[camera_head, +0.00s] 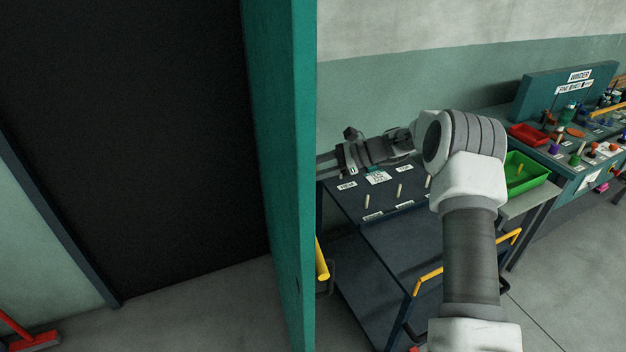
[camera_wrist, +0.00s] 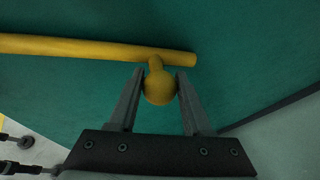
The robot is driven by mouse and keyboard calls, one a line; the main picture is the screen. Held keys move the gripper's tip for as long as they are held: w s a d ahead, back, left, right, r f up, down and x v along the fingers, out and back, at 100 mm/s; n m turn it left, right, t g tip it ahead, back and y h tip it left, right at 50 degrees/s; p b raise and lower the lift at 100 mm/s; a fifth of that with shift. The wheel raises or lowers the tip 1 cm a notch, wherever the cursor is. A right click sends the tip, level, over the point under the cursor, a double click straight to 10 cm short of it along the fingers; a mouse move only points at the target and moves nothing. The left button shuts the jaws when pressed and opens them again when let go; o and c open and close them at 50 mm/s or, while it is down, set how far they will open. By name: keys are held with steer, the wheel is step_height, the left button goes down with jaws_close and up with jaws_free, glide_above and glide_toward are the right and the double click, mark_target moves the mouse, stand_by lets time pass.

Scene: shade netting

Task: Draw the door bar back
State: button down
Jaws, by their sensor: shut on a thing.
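The yellow door bar (camera_wrist: 90,46) runs along the teal door face (camera_wrist: 70,95) in the wrist view, its right end near the top centre. A round yellow knob (camera_wrist: 160,88) stands out from the bar on a short stem near that end. My gripper (camera_wrist: 160,80) has one finger on each side of the knob and is shut on it. In the head view the teal door (camera_head: 292,180) stands edge-on, swung open beside a dark doorway (camera_head: 130,130). My arm reaches around its right side; the fingertips, knob and bar are hidden behind the door edge.
A dark cart (camera_head: 375,240) with pegs and labels stands under my forearm. A green bin (camera_head: 522,177), a red tray (camera_head: 528,134) and a cluttered bench (camera_head: 575,165) are to the right. A red broom (camera_head: 38,340) lies at lower left. The doorway floor is clear.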

steer(key=shift+w+a+r, duration=0.1)
steer(key=shift+w+a, duration=0.05)
steer(key=shift+w, duration=0.35)
steer(key=shift+c, duration=1.8)
jaws_free()
steer(key=shift+w, duration=0.15)
steer(key=shift+d, duration=0.4)
steer(key=b+v, duration=0.1)
steer(key=v, duration=1.5)
steer(key=shift+d+r, duration=0.2)
steer(key=shift+d, duration=0.05)
